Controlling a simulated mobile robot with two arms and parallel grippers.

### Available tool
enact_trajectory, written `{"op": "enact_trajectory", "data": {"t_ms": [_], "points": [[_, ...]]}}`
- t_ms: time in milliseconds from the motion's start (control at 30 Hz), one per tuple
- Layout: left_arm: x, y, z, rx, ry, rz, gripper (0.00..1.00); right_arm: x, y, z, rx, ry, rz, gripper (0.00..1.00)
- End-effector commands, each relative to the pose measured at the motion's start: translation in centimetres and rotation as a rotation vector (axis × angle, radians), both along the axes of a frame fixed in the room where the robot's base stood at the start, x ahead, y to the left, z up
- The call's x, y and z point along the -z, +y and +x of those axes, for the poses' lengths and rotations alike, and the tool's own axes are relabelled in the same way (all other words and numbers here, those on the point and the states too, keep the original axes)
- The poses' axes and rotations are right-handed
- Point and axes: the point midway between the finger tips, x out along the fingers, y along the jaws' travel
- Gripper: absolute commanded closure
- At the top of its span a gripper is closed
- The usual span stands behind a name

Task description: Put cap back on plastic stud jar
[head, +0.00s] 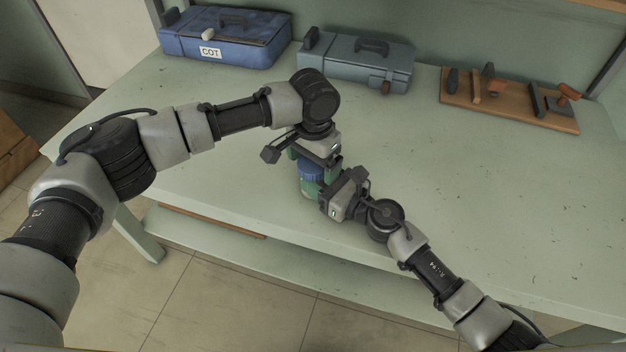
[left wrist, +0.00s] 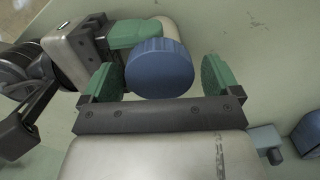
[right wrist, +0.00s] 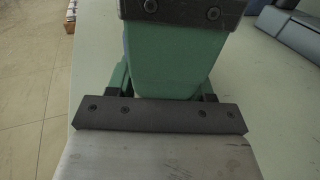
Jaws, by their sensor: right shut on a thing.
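The blue ribbed cap (left wrist: 160,70) sits over the top of the pale jar (left wrist: 176,30), which shows only as a curved edge behind it. Whether the cap is seated fully I cannot tell. In the head view the cap (head: 312,172) is partly hidden under my left gripper (head: 308,162). That gripper points down with its green pads either side of the cap, open, with a small gap at each side. My right gripper (head: 322,196) is shut on the jar from the front right. In the right wrist view my left gripper's green finger hides most of the jar.
A blue case (head: 225,40) labelled COT, a grey-green case (head: 355,62) and a wooden board with tools (head: 510,100) stand along the back of the pale green table (head: 480,190). The table's front edge is close to the jar. The table's right side is clear.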

Motion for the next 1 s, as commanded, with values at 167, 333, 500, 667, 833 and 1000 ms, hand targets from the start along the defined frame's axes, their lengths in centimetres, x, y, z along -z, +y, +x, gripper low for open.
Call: {"op": "enact_trajectory", "data": {"t_ms": [167, 333, 500, 667, 833, 1000], "points": [[0.0, 0.0, 0.0, 0.0, 0.0, 0.0, 0.34, -0.1, 0.0, 0.0, 0.0, -0.001, 0.001, 1.0], [0.0, 0.0, 0.0, 0.0, 0.0, 0.0, 0.58, -0.1, 0.0, 0.0, 0.0, -0.001, 0.001, 1.0], [0.0, 0.0, 0.0, 0.0, 0.0, 0.0, 0.07, 0.0, 0.0, 0.0, 0.0, -0.001, 0.001, 1.0], [0.0, 0.0, 0.0, 0.0, 0.0, 0.0, 0.04, 0.0, 0.0, 0.0, 0.0, -0.001, 0.001, 1.0], [-0.5, 0.0, 0.0, 0.0, -0.001, -0.001, 0.04, -0.1, 0.0, 0.0, 0.0, -0.001, 0.001, 1.0], [-2.7, 0.0, 0.0, -0.001, -0.002, -0.002, 0.04, 0.0, 0.0, 0.0, 0.0, -0.001, 0.001, 1.0]]}}
